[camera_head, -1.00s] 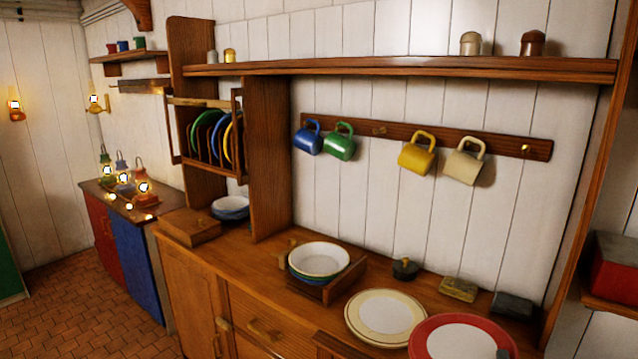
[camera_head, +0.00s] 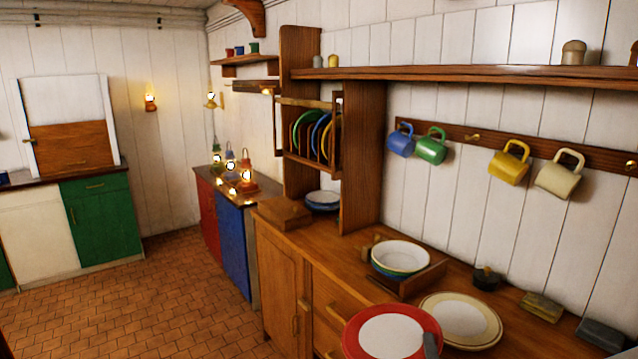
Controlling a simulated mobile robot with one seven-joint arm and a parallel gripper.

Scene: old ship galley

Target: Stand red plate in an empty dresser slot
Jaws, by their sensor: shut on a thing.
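The red plate (camera_head: 391,335), red-rimmed with a white centre, is at the bottom of the view, in front of the dresser's counter edge. A grey fingertip of my gripper (camera_head: 430,346) shows at the plate's right rim; the gripper is shut on it, and the rest is out of frame. The plate rack (camera_head: 337,120) of the dresser stands at the centre left. A green plate (camera_head: 300,127), a blue plate (camera_head: 316,130) and a yellow plate (camera_head: 331,137) stand upright in it between wooden dividers. Which slots are empty is hard to tell at this distance.
A cream plate (camera_head: 462,318) lies on the counter, partly behind the red plate. A wooden holder (camera_head: 425,278) with stacked bowls (camera_head: 401,258) stands left of it. Blue-rimmed dishes (camera_head: 322,201) sit below the rack beside a wooden box (camera_head: 284,212). Tiled floor at left is open.

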